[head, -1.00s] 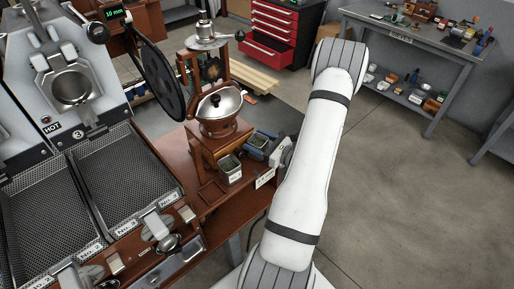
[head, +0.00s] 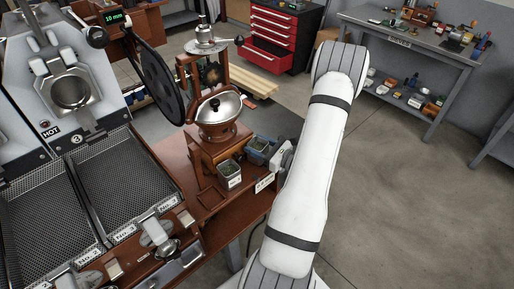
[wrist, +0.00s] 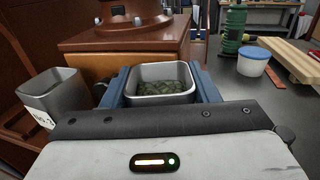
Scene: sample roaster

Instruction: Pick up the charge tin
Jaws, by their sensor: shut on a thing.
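The charge tin (wrist: 160,87) is a small grey metal box, open at the top, with green beans inside. In the wrist view it sits between the blue fingers of my gripper (wrist: 160,86), which are shut on its left and right sides. In the head view my gripper (head: 262,148) is beside the brown grinder (head: 217,140), at the right side of the wooden bench. I cannot tell whether the tin's base touches a surface; its underside is hidden.
A second grey tin (head: 229,175), also with green contents and a number label, stands left of my gripper, close by. The grinder's wooden base (wrist: 130,45) is just behind the held tin. Perforated trays (head: 125,180) lie to the left. Open floor (head: 400,200) is to the right.

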